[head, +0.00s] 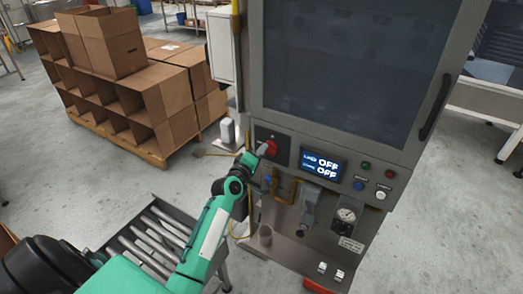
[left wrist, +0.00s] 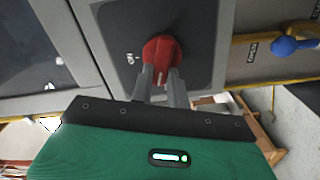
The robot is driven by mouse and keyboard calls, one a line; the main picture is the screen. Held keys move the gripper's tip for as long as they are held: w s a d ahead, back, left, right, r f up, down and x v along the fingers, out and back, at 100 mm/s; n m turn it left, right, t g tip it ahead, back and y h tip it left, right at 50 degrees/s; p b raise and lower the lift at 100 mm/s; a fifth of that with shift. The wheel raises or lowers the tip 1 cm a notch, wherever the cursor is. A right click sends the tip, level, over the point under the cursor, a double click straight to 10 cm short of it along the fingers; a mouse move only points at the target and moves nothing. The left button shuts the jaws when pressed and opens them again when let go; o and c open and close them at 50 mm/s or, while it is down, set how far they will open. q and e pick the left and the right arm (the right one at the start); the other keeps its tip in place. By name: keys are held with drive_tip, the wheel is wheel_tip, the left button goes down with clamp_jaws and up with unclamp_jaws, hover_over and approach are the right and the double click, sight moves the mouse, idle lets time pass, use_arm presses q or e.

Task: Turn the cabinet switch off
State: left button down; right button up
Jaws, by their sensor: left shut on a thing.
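The cabinet (head: 335,75) is a tall grey unit with a dark window. Its switch (head: 270,148) is a red rotary knob on a dark square plate, left of the display. The switch (left wrist: 162,58) also shows in the left wrist view, on the dark plate (left wrist: 198,25). My left gripper (head: 262,151) is at the switch, and in the left wrist view its two grey fingers (left wrist: 160,82) are shut on the knob. My right gripper is not in view.
Buttons (head: 360,186) and a gauge (head: 346,214) sit right of the switch. A blue-handled valve (left wrist: 290,45) is close by. A roller conveyor (head: 150,235) stands at lower left. Cardboard boxes (head: 130,95) are stacked on a pallet behind. Grey floor between is clear.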

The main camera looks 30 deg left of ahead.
use_arm(q)
drive_tip(key=shift+a+f+n+p, duration=0.1)
drive_tip(key=shift+n+p, duration=0.1)
drive_tip(key=shift+n, duration=0.75)
drive_tip(key=shift+f+n+p, duration=0.1)
drive_tip(key=shift+n+p, duration=0.05)
drive_tip(key=shift+n, duration=0.8)
drive_tip(key=c, duration=1.4)
unclamp_jaws()
drive_tip(key=shift+o, duration=0.2)
drive_tip(key=shift+f, duration=0.1)
drive_tip(key=s+b, duration=0.3)
drive_tip(key=s, duration=1)
drive_tip(key=shift+s, duration=0.4)
